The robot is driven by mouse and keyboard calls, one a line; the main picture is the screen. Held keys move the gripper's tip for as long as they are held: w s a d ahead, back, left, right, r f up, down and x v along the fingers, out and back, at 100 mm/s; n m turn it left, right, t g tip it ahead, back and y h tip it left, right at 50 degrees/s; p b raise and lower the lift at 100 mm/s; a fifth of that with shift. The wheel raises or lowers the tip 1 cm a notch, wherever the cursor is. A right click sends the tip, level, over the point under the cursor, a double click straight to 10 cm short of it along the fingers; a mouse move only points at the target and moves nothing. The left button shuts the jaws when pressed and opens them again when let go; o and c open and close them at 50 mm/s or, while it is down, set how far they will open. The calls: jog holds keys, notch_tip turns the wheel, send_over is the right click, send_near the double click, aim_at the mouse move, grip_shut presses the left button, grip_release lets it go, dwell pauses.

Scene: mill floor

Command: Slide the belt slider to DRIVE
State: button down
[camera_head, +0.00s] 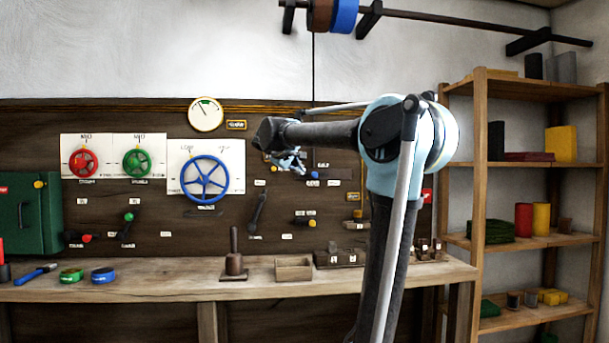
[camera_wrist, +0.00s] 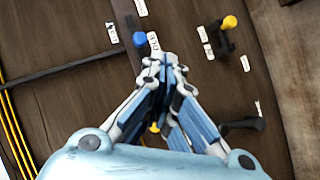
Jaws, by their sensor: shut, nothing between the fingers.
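My gripper (camera_head: 290,160) is in front of the dark wall panel (camera_head: 150,220), with its fingers shut and nothing between them; it also shows in the wrist view (camera_wrist: 168,62). A blue knob (camera_wrist: 140,39) sits just beyond the fingertips in the wrist view, at the end of a dark bar (camera_wrist: 62,70). The blue knob shows right of my gripper in the head view (camera_head: 315,174). I cannot tell whether the fingertips touch it. The small labels are too blurred to read, so I cannot confirm which control is the belt slider. A yellow part (camera_wrist: 154,128) is partly hidden behind the fingers.
A yellow-knobbed control (camera_wrist: 229,23) and a dark handle (camera_wrist: 240,125) are right of my gripper. Red (camera_head: 83,162), green (camera_head: 137,162) and blue (camera_head: 205,180) wheels are on the panel's left. The workbench (camera_head: 150,284) below holds small items. Shelves (camera_head: 525,245) stand right.

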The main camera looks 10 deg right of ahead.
jog(key=w+a+r+n+t, duration=0.1)
jog(key=w+a+r, duration=0.2)
jog(key=r, duration=0.1)
jog(key=shift+w, duration=0.2)
jog(key=shift+w+f, duration=0.1)
send_near(309, 173)
jog(key=w, duration=0.3)
jog(key=shift+w+d+f, duration=0.15)
jog(key=shift+d+f, duration=0.25)
jog(key=shift+d, duration=0.2)
jog(key=shift+w+d+f, duration=0.15)
jog(key=shift+d+f, duration=0.2)
jog(key=shift+d, duration=0.3)
jog(key=shift+a, duration=0.1)
